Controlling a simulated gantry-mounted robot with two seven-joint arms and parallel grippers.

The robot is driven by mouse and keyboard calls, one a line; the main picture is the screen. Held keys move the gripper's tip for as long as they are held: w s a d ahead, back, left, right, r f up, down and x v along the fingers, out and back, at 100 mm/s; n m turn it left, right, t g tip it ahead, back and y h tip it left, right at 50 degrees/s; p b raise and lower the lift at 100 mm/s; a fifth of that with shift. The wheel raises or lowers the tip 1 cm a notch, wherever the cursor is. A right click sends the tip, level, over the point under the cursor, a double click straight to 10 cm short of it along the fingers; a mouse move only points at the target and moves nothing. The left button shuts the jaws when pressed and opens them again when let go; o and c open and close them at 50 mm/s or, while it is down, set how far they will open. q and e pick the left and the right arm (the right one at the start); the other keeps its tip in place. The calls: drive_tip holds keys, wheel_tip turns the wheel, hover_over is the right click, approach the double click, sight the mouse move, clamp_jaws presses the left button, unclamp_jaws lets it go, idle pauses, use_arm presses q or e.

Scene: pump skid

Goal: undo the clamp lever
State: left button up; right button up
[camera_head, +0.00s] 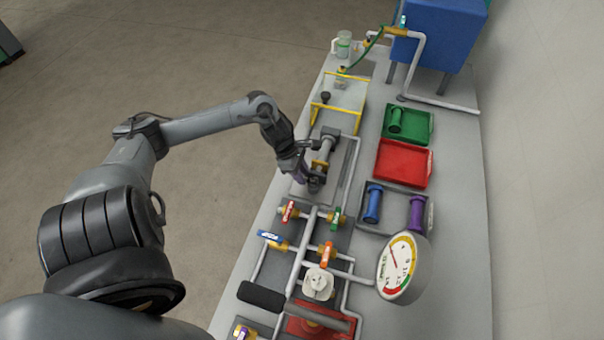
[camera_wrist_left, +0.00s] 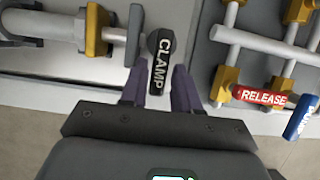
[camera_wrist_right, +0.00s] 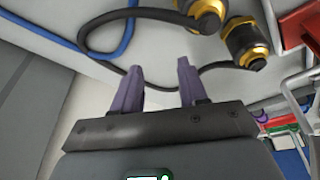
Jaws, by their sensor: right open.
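The black clamp lever (camera_wrist_left: 161,62), marked CLAMP in white, shows in the left wrist view. It points down toward my left gripper (camera_wrist_left: 158,85), whose purple fingers stand open on either side of its lower end. I cannot tell whether either finger touches it. In the head view my left gripper (camera_head: 303,174) is at the near end of the grey cylinder assembly (camera_head: 324,152); the lever there is mostly hidden. My right gripper (camera_wrist_right: 158,85) is open and empty in the right wrist view; it is not seen in the head view.
Beside the lever are pipes with a red RELEASE handle (camera_wrist_left: 260,96) and a blue handle (camera_wrist_left: 302,118). Green (camera_head: 420,128) and red (camera_head: 404,163) trays and a pressure gauge (camera_head: 397,266) stand to the right. A black cable (camera_wrist_right: 84,45) and hose fittings lie ahead of my right gripper.

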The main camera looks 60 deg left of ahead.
use_arm(q)
drive_tip(key=shift+f, duration=0.15)
clamp_jaws()
